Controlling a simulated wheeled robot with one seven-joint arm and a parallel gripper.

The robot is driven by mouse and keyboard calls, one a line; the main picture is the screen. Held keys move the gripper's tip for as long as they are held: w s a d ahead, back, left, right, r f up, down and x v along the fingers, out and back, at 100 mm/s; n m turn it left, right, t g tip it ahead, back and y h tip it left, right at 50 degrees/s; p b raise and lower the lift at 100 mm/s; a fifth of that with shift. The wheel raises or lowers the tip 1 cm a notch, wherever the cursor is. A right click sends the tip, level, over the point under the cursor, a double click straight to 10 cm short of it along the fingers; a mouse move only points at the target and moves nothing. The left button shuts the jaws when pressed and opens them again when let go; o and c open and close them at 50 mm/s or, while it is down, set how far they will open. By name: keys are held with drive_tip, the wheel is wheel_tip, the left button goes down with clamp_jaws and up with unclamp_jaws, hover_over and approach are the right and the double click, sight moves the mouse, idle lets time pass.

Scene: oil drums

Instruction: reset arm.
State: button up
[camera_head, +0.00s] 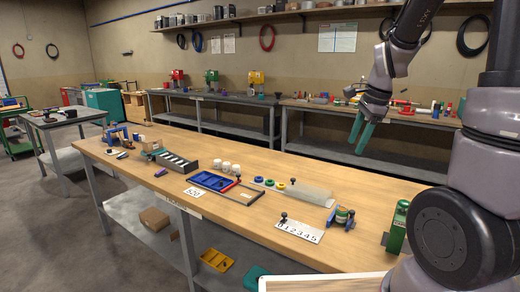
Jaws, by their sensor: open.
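My arm comes in from the right side of the head view and hangs over the wooden workbench (220,222). My gripper (359,142) points down, well above the far right part of the bench. Its two green fingers are apart with nothing between them. No object touches the fingers.
On the bench are a blue tray (213,181), a grey slotted rack (176,162), white cups (226,167), a numbered card (300,230), a blue clamp-like fixture (341,216) and a green container (398,227). A long back bench (215,98) and wall shelf stand behind.

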drive_tip(key=s+a+r+n+t, duration=0.1)
drive_tip(key=s+r+n+t, duration=0.1)
drive_tip(key=s+r+n, duration=0.4)
drive_tip(key=s+a+r+n+t, duration=0.2)
drive_tip(key=s+r+n, duration=0.5)
drive_tip(key=s+r, duration=0.1)
drive_tip(key=shift+s+a+r+t, duration=0.25)
drive_tip(key=shift+s+r+t, duration=0.05)
drive_tip(key=shift+s, duration=0.45)
